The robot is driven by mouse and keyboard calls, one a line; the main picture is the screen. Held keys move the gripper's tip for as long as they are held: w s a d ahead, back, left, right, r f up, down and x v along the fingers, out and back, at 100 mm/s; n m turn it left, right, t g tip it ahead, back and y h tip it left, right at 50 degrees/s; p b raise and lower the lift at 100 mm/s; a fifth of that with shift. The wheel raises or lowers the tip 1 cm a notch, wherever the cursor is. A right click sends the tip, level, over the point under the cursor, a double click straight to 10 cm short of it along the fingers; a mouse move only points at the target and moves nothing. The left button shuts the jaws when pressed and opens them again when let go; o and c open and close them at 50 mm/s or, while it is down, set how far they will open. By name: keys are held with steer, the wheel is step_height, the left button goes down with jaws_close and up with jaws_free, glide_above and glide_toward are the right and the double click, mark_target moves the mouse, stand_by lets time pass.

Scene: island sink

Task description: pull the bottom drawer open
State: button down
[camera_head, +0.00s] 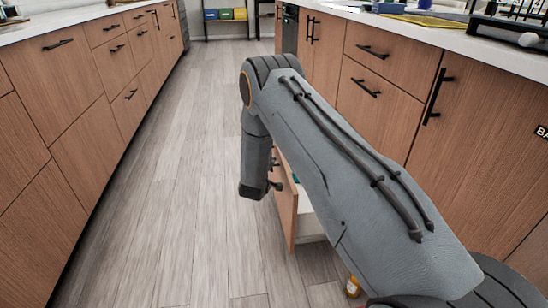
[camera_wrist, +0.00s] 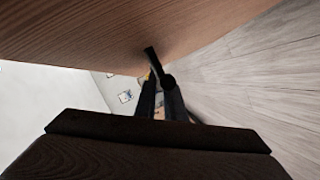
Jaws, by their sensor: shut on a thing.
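The bottom drawer's wood front (camera_head: 286,205) stands out from the right-hand cabinet row in the head view, so the drawer is open. Part of its white interior (camera_head: 308,226) shows behind the front; my arm hides the rest. My gripper (camera_head: 273,183) is at the outer side of this front, mostly hidden by my own wrist. In the wrist view my gripper's dark fingers (camera_wrist: 161,103) are shut on the black bar handle (camera_wrist: 152,62), close beside the wood front (camera_wrist: 130,30).
The grey plank floor (camera_head: 195,180) is clear in the aisle left of the drawer. A facing row of wood cabinets (camera_head: 60,100) bounds the left side. A small orange item (camera_head: 353,287) is partly visible beside my arm, low in the head view.

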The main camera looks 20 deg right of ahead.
steer(key=shift+a, duration=0.45)
steer(key=c, duration=1.8)
jaws_free()
steer(key=shift+c, duration=0.2)
steer(key=p+v, duration=0.2)
steer(key=v, duration=0.5)
steer(key=shift+s, duration=0.4)
steer(key=shift+a+r, duration=0.1)
steer(key=shift+a, duration=0.05)
